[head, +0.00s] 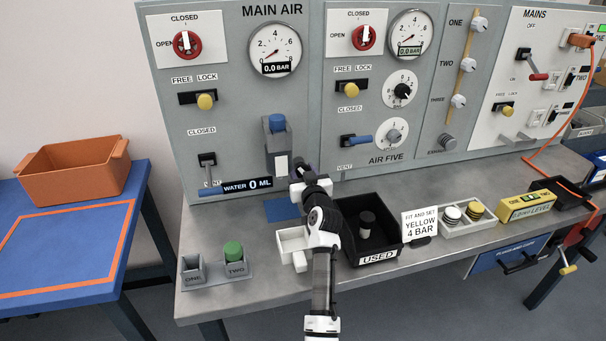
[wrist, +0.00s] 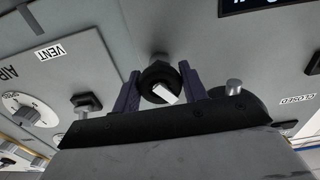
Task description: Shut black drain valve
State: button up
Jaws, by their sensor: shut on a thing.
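The black drain valve (wrist: 158,72) is a round black knob with a white mark on its face, seen in the wrist view against the grey panel. My gripper (wrist: 160,88) has one dark finger on each side of the knob and is shut on it. In the head view my gripper (head: 297,176) is at the foot of the panel, just below and right of the blue-topped unit (head: 277,125). There my arm hides the valve. The water display (head: 246,185) beside it reads 0 ML.
A black USED tray (head: 384,256) holding a dark cylinder stands right of my arm, and a small white tray (head: 291,240) stands left. The sign (head: 420,224) reads YELLOW 4 BAR. Both gauges read 0.0 BAR.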

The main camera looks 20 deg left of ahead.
jog(key=m, duration=0.6)
jog(key=shift+m+p, duration=0.3)
jog(key=shift+m, duration=0.1)
dwell(0.3)
jog(key=o, duration=1)
jog(key=shift+a+r, duration=0.1)
jog(key=shift+s, duration=0.15)
